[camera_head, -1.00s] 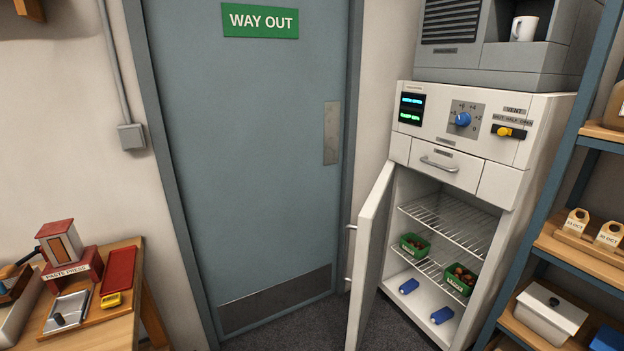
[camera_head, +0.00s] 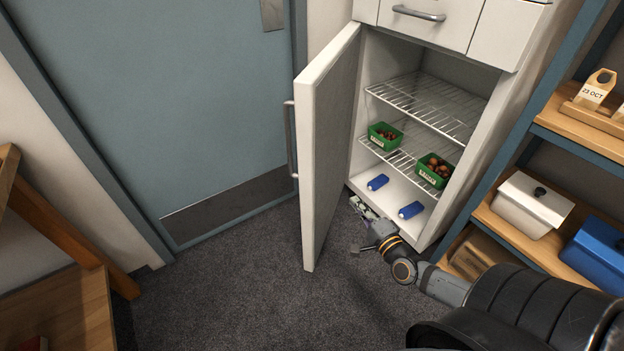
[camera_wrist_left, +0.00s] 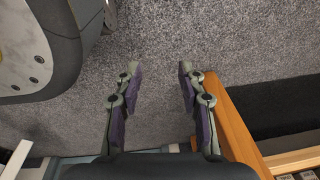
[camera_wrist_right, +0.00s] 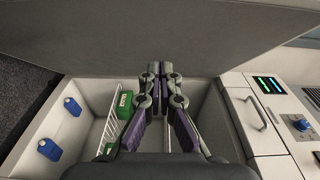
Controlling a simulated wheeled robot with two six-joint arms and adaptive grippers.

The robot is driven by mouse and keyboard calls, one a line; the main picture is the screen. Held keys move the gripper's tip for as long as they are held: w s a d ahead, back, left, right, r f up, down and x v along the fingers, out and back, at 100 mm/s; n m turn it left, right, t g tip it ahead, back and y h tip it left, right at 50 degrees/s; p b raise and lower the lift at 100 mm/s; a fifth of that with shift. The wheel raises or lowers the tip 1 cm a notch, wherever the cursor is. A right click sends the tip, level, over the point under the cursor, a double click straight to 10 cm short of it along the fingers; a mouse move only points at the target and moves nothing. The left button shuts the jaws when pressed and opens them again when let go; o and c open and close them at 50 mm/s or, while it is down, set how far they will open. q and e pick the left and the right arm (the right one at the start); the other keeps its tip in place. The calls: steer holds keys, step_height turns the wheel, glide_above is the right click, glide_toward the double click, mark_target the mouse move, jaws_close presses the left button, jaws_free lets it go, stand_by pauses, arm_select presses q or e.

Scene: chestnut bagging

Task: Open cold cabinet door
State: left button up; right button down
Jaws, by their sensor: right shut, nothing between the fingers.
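The cold cabinet's white door (camera_head: 328,150) stands open, swung out on its left side, with its grey bar handle (camera_head: 290,140) on the outer face. The cabinet's interior is exposed, with wire shelves (camera_head: 425,105). My right gripper (camera_head: 358,204) is shut and empty, low in front of the opening, on the door's inner side. In the right wrist view the closed fingertips (camera_wrist_right: 160,70) point at a broad grey surface that looks like the door's inner face (camera_wrist_right: 200,38); contact cannot be told. My left gripper (camera_wrist_left: 158,70) is open and empty above the carpet, outside the head view.
Green tubs of chestnuts (camera_head: 385,136) (camera_head: 435,170) sit on the lower shelf. Blue items (camera_head: 377,182) (camera_head: 410,210) lie on the cabinet floor. A shelving rack (camera_head: 500,200) stands close at right. A wooden bench (camera_head: 60,300) is at left. Carpet before the open door is clear.

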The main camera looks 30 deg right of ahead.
steer(key=r, duration=0.1)
steer(key=b, duration=0.2)
glide_toward(320, 170)
steer(key=w+d, duration=0.2)
steer(key=d, duration=0.1)
steer(key=w+a, duration=0.2)
steer(key=w, duration=0.1)
steer(key=shift+w+f, duration=0.15)
arm_select(q)
steer(key=w, duration=0.1)
steer(key=w+r, duration=0.1)
steer(key=w, duration=0.1)
steer(key=shift+d+r, duration=0.1)
steer(key=shift+r, duration=0.05)
arm_select(e)
steer(key=shift+w+a, duration=0.25)
steer(key=shift+w, duration=0.05)
arm_select(q)
steer(key=shift+p, duration=0.3)
